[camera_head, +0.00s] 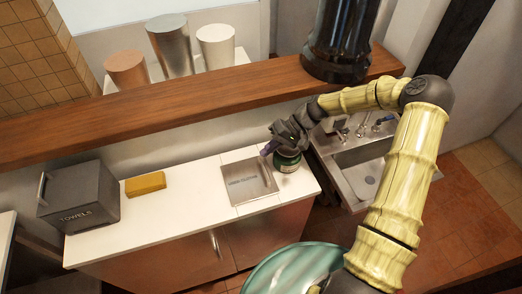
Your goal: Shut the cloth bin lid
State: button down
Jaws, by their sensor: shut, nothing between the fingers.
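The cloth bin lid (246,184) is a square grey metal plate in the white counter top, with small dark lettering that seems to read "used cloths". It looks flat, level with the counter; I cannot tell whether a small gap is left under its edge. My gripper (267,151) is shut and empty, above the lid's back right corner. I cannot tell whether its fingertips touch the lid. The inside of the bin is hidden.
A dark green jar (287,161) stands right beside my gripper. A yellow block (145,184) and a grey towels box (80,198) are on the left counter. A wooden shelf (190,105) runs behind. A sink (365,172) is at right.

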jog(key=w+d+r+b, duration=0.1)
jog(key=d, duration=0.2)
jog(key=w+d+r+b, duration=0.1)
jog(key=d, duration=0.2)
jog(key=w+d+r+b, duration=0.1)
jog(key=d+r+b, duration=0.1)
jog(key=d, duration=0.1)
jog(key=shift+w, duration=0.1)
jog(key=shift+s+a, duration=0.25)
jog(key=shift+s, duration=0.15)
jog(key=s+d+r+m+t+h, duration=0.2)
jog(key=s+r+t+h, duration=0.1)
jog(key=s, duration=0.6)
jog(key=s+d+r+m+t+h, duration=0.1)
jog(key=s+d+r+t+h, duration=0.1)
jog(key=s+h, duration=0.4)
jog(key=s+r, duration=0.1)
jog(key=s, duration=0.3)
jog(key=shift+s+d+m+t, duration=0.2)
jog(key=shift+d+m+t, duration=0.1)
jog(key=shift+m+t, duration=0.1)
jog(key=shift+r, duration=0.1)
